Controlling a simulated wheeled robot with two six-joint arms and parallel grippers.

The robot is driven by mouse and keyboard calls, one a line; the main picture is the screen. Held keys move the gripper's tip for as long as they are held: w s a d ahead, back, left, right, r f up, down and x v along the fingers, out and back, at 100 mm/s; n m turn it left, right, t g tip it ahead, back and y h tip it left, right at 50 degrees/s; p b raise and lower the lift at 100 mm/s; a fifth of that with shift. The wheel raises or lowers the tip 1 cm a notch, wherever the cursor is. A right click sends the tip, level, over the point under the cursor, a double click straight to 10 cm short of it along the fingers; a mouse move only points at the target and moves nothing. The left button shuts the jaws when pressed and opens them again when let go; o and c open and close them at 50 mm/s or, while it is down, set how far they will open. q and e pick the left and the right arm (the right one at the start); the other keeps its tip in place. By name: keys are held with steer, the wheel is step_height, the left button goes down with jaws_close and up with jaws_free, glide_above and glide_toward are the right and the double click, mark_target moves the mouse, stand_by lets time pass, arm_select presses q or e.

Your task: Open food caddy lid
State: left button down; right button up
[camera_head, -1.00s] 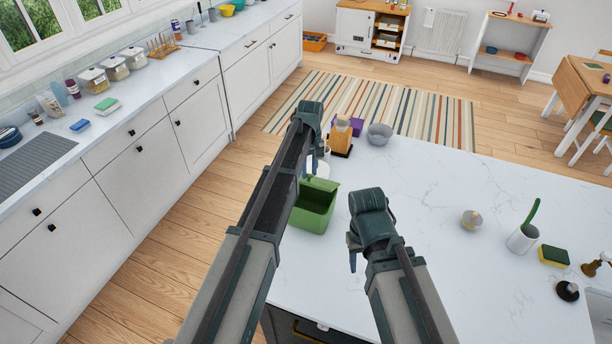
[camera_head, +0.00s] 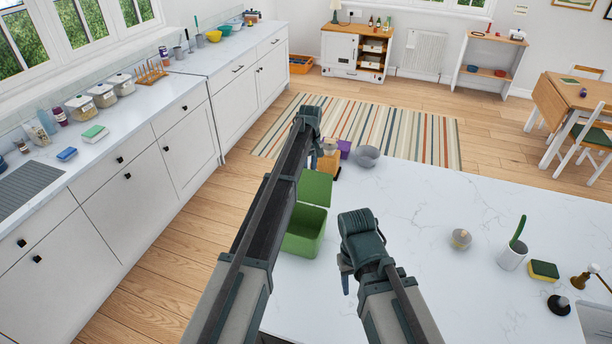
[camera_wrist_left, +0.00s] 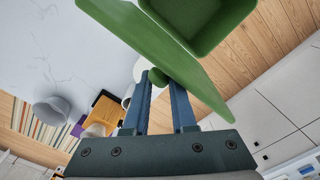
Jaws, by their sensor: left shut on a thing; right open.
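The green food caddy (camera_head: 303,238) stands on the near left part of the white worktop, partly behind my left arm. Its lid (camera_head: 315,188) is tilted up, with the caddy's open inside showing below it. In the left wrist view the lid (camera_wrist_left: 165,55) crosses the picture and the caddy (camera_wrist_left: 212,18) is behind it. My left gripper (camera_wrist_left: 163,84) is shut on the lid's small green knob (camera_wrist_left: 157,77) between its blue fingers. My right gripper (camera_head: 346,279) is open and empty above the worktop, to the right of the caddy.
Beyond the caddy are a grey bowl (camera_head: 367,156), a purple box (camera_head: 344,148) and an orange-brown block (camera_head: 327,163). The middle of the worktop (camera_head: 420,200) is clear.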

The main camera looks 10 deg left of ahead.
arm_select(q)
steer(key=shift+w+d+f, duration=0.1)
steer(key=shift+w+d, duration=0.4)
steer(key=shift+d, duration=0.05)
steer(key=c, duration=1.1)
jaws_free()
steer(key=o, duration=0.5)
steer(key=shift+d, duration=0.2)
steer(key=shift+c, duration=0.2)
steer(key=shift+w+a, duration=0.1)
steer(key=shift+a, duration=0.1)
steer(key=shift+a, duration=0.1)
